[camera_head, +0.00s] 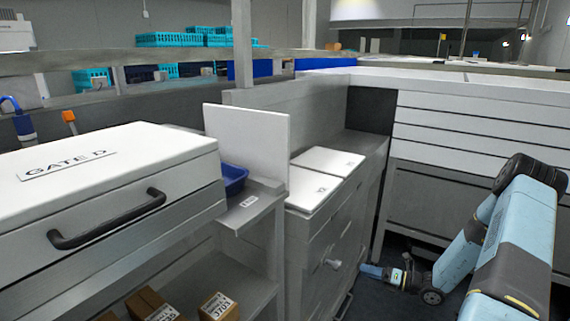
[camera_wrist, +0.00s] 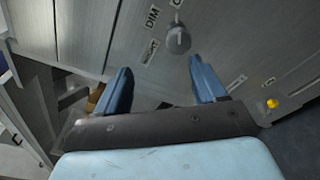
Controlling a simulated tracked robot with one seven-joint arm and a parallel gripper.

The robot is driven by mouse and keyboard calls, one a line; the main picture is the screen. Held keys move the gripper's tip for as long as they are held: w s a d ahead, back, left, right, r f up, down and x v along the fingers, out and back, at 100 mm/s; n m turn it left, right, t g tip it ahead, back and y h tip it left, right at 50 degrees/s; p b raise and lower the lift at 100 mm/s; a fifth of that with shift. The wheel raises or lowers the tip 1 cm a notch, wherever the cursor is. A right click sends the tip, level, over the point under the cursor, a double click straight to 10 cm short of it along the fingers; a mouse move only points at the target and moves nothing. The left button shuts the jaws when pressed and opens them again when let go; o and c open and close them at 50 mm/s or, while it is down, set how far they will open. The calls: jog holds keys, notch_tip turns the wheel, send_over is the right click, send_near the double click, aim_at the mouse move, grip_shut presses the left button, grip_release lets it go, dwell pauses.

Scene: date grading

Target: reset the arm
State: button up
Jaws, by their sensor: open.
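My gripper (camera_wrist: 163,82) shows in the wrist view with its two blue fingers apart and nothing between them. It faces a grey metal cabinet front with a knob (camera_wrist: 178,39) and labels beside it. In the head view my gripper (camera_head: 371,271) is low at the right end of the cabinet, near its front, at the end of my light-blue arm. I cannot tell whether it touches the cabinet. The same cabinet (camera_head: 322,240) has a knob (camera_head: 333,264) on its front in the head view.
A white box marked GATE D (camera_head: 120,155) with a black handle stands at the left. A blue bin (camera_head: 234,177) sits beside it. Small brown boxes (camera_head: 217,307) lie on a lower shelf. A yellow button (camera_wrist: 272,103) is on the panel. Dark floor lies around my arm.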

jog(key=s+a+r+n+g+h, duration=0.2)
jog(key=s+a+r+n+g, duration=0.1)
jog(key=r+n, duration=0.5)
jog(key=s+a+r+n+g+h, duration=0.25)
jog(key=s+r+n, duration=0.2)
jog(key=r, duration=0.55)
jog(key=s+a+r+n+g+h, duration=0.2)
jog(key=s+a+r+n+g, duration=0.15)
jog(key=r+n, duration=0.5)
jog(key=s+r+n+t+h, duration=0.5)
jog(key=s+r+n+h, duration=0.3)
jog(key=s+r+n, duration=0.5)
jog(key=s+r, duration=0.6)
jog(key=shift+r+n+t, duration=0.25)
jog(key=shift+n+t, duration=0.05)
jog(key=shift+t, duration=0.1)
